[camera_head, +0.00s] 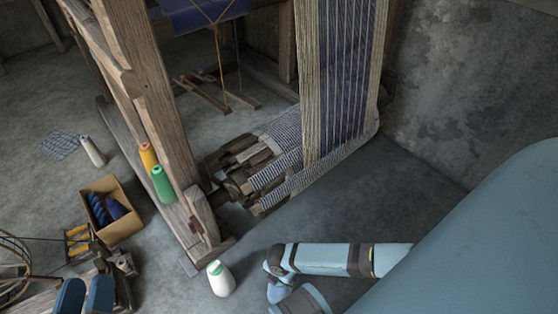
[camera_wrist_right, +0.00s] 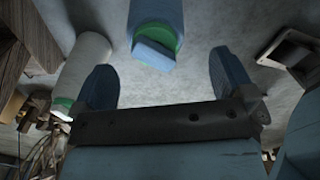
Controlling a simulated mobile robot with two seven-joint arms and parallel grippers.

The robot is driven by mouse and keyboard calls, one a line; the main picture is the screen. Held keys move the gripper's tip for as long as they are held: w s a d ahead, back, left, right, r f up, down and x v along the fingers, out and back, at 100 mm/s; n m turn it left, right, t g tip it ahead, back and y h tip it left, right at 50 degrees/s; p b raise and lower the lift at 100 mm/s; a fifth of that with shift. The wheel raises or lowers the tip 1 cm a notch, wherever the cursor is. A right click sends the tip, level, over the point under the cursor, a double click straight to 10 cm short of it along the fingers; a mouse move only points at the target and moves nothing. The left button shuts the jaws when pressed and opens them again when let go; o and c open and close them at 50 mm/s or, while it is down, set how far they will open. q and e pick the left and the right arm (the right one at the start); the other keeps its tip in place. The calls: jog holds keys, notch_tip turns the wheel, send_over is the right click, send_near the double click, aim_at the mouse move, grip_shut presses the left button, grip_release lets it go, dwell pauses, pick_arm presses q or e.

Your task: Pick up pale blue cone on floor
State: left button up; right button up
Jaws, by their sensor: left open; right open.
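The pale blue cone (camera_wrist_right: 155,18) shows at the top middle of the right wrist view, with a green collar and a pale blue tip toward the camera. My right gripper (camera_wrist_right: 162,82) is open and empty. Its dark blue fingers are spread to either side of the cone's line, with the cone beyond them and apart from them. I cannot make out the cone or the right gripper's fingers in the head view, where my right arm covers part of the floor. My left gripper (camera_head: 85,297) is open at the bottom left of the head view.
A white cone with a green collar (camera_head: 220,279) stands close by; it also shows in the right wrist view (camera_wrist_right: 86,62). The loom's wooden post (camera_head: 160,100) and foot rise behind it. Green (camera_head: 163,185) and orange cones, a cardboard box (camera_head: 122,228) and a winder are left.

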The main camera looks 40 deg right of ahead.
jog(key=f+b, duration=0.2)
jog(key=f, duration=0.1)
jog(key=f+b, duration=0.1)
jog(key=f, duration=0.1)
jog(key=shift+w+d, duration=0.1)
jog(key=shift+w, duration=0.2)
jog(key=shift+f+b, duration=0.35)
pick_arm(q)
notch_tip(320, 180, down, 5)
jog(key=shift+w+d+m+g, duration=0.1)
jog(key=shift+m+g, duration=0.3)
jog(key=shift+g, duration=0.7)
pick_arm(e)
jog(key=shift+r, duration=0.1)
jog(key=c, duration=1.5)
jog(key=shift+c, duration=0.2)
pick_arm(q)
jog(key=shift+r, duration=0.1)
pick_arm(e)
jog(key=shift+r, duration=0.1)
